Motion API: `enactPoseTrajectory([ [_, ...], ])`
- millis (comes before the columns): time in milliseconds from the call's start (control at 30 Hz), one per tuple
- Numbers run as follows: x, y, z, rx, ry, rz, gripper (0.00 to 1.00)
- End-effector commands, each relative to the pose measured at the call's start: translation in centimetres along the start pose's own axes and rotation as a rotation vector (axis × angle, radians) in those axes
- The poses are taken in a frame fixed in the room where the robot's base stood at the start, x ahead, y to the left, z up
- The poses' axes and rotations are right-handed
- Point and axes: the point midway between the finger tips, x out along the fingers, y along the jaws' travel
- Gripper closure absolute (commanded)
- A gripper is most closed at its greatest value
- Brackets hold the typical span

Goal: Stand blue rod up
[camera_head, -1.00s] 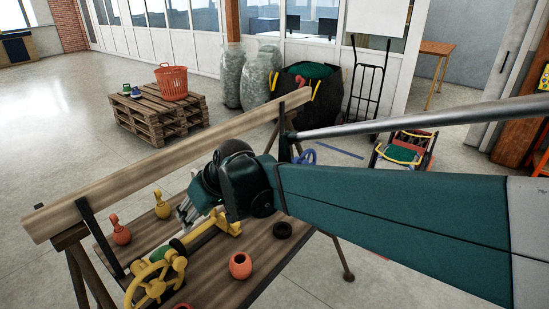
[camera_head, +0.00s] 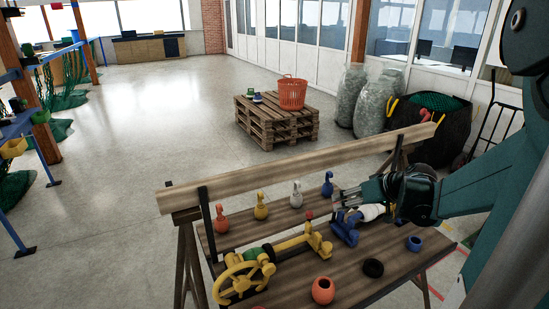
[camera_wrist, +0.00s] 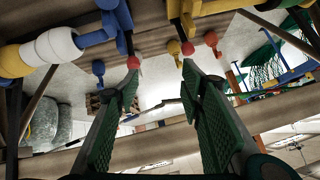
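The blue rod (camera_head: 345,230) is part of a low blue fitting with a white section on the plank table; my gripper partly covers it in the head view. In the wrist view, the blue piece (camera_wrist: 118,18) bears a thin dark stem with a red tip (camera_wrist: 133,62), close to one finger. My gripper (camera_head: 343,197) is above the table beside the fitting. In the wrist view, its two green ribbed fingers (camera_wrist: 157,76) are apart with nothing between them. A similar yellow fitting (camera_head: 315,242) with a red tip stands to its left. Contact with the blue rod cannot be told.
Red (camera_head: 221,220), yellow (camera_head: 261,206), white (camera_head: 296,194) and blue (camera_head: 328,184) pins stand along the back. A wooden beam (camera_head: 290,165) runs behind them. An orange pot (camera_head: 323,290), black ring (camera_head: 373,267) and blue ring (camera_head: 414,243) occupy the front.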

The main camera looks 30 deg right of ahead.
Motion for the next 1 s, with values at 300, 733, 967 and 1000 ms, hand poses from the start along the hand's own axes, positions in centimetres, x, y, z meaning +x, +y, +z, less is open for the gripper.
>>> enactPoseTrajectory([
  [300, -1.7, 9.2, -0.2, 0.009, 0.094, 0.001, 0.61],
  [733, -5.5, 21.2, 2.1, -0.009, 0.241, 0.027, 0.61],
  [967, -7.7, 26.6, 4.1, -0.027, 0.318, 0.050, 0.61],
  [1000, -8.1, 27.4, 4.5, -0.033, 0.331, 0.054, 0.61],
])
